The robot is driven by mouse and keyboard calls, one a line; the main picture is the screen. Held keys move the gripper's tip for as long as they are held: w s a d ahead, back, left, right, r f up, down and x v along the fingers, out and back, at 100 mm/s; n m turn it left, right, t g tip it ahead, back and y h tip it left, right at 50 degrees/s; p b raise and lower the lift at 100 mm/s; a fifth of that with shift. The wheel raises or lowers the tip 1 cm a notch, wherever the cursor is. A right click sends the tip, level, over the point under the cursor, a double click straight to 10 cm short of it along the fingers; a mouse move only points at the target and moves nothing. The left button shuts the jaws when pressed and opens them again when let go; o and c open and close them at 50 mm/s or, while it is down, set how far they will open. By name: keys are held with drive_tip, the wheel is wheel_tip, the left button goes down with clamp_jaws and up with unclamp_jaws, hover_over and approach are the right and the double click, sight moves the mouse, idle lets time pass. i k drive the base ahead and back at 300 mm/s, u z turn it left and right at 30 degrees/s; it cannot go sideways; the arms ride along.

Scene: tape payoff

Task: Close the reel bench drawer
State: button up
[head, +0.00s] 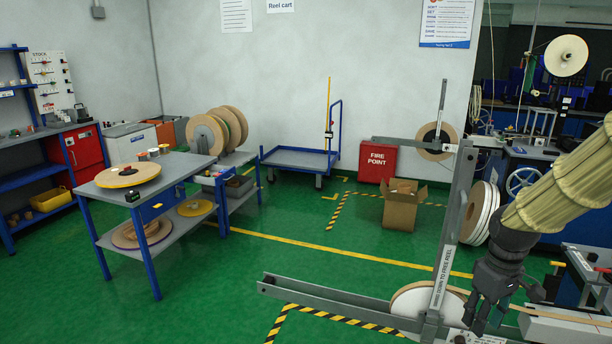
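The reel bench (175,178) stands at the left, with a grey top, blue legs and a lower shelf. A blue drawer front (158,207) with a small yellow label shows under its top. From this angle I cannot tell how far the drawer stands out. A large tan reel (128,175) lies on the bench top. My gripper (484,322) is at the lower right, dark and pointing down, far from the bench. Its fingers look apart, with nothing seen between them.
A grey lever frame (340,300) with a white reel (410,300) stands between my gripper and the bench. A cardboard box (400,210) and blue cart (297,160) stand at the back. The shelf below the bench top holds more reels. Green floor is clear in the middle.

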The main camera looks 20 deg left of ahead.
sight(213, 170)
drive_tip(key=u, duration=1.3)
drive_tip(key=i, duration=2.95)
drive_tip(key=z, duration=0.35)
